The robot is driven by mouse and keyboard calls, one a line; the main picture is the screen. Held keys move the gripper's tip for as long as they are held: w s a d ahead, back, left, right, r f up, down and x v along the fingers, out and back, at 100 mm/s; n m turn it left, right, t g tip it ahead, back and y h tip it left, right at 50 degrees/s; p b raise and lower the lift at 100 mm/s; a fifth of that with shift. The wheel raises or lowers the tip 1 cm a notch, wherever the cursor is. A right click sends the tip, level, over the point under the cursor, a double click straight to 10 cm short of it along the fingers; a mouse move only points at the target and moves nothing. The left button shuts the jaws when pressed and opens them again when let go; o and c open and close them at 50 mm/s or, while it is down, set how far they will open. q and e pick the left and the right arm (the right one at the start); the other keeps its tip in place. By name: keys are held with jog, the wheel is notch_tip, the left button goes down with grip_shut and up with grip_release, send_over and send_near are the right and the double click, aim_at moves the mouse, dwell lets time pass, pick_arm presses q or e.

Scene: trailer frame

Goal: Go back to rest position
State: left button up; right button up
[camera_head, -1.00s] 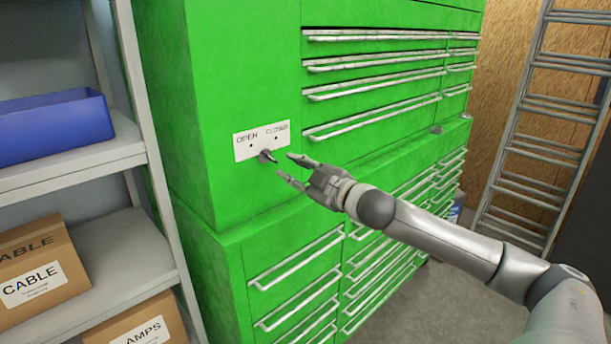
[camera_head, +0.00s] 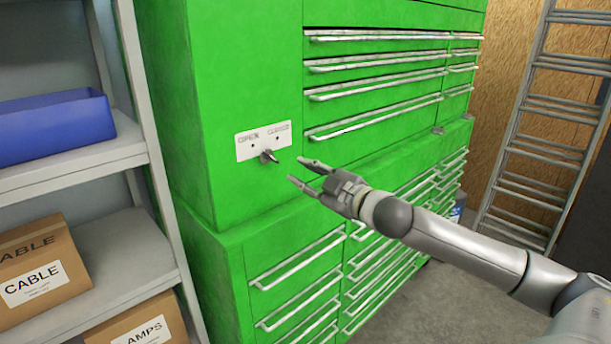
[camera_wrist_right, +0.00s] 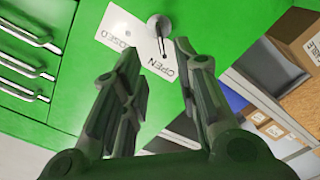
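My right gripper (camera_head: 306,173) is in front of the green cabinet (camera_head: 220,120), to the right of a small dark switch knob (camera_head: 268,156). Its fingers are apart with nothing between them, and it does not touch the knob. The knob sits at the lower edge of a white plate (camera_head: 264,140) marked OPEN and CLOSED. In the right wrist view, the open fingers (camera_wrist_right: 158,62) point toward the plate (camera_wrist_right: 128,38) and the round knob (camera_wrist_right: 159,26). My left gripper is not in view.
A grey shelf (camera_head: 100,155) at the left holds a blue bin (camera_head: 50,130) and cardboard boxes (camera_head: 40,270). Drawers with metal handles (camera_head: 380,85) cover the cabinet's front. A ladder (camera_head: 540,130) leans at the right. Bare floor (camera_head: 430,300) shows below my right arm.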

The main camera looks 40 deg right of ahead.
jog(key=s+a+f+m+g+h, duration=0.15)
jog(key=s+f, duration=0.25)
jog(key=f, duration=0.5)
jog(key=s+a+f+m+g+h, duration=0.1)
jog(key=s+a+f+m+g, duration=0.2)
jog(key=f, duration=0.5)
jog(key=s+a+f+m+g+h, duration=0.15)
jog(key=s+f, duration=0.25)
jog(key=f, duration=0.5)
jog(key=s+a+f+m+g+y, duration=0.1)
jog(key=s+a+f+g+y, duration=0.1)
jog(key=s+a+f+g, duration=0.5)
jog(key=s+a+f+m+g+y, duration=0.15)
jog(key=s+a+f, duration=0.25)
jog(key=s+a, duration=0.7)
jog(key=s+d+f+g+b, duration=0.1)
jog(key=s+f+b, duration=0.1)
jog(key=f, duration=1.3)
jog(key=s+d+f+b, duration=0.1)
jog(key=s+f+b, duration=0.1)
jog(key=f, duration=1.3)
jog(key=s+d+f+g+b, duration=0.1)
jog(key=s+d+f+b, duration=0.1)
jog(key=s+f, duration=1.4)
jog(key=shift+s+d+f+n+h, duration=0.25)
jog(key=shift+d+f+n+h, duration=0.15)
jog(key=shift+f, duration=0.4)
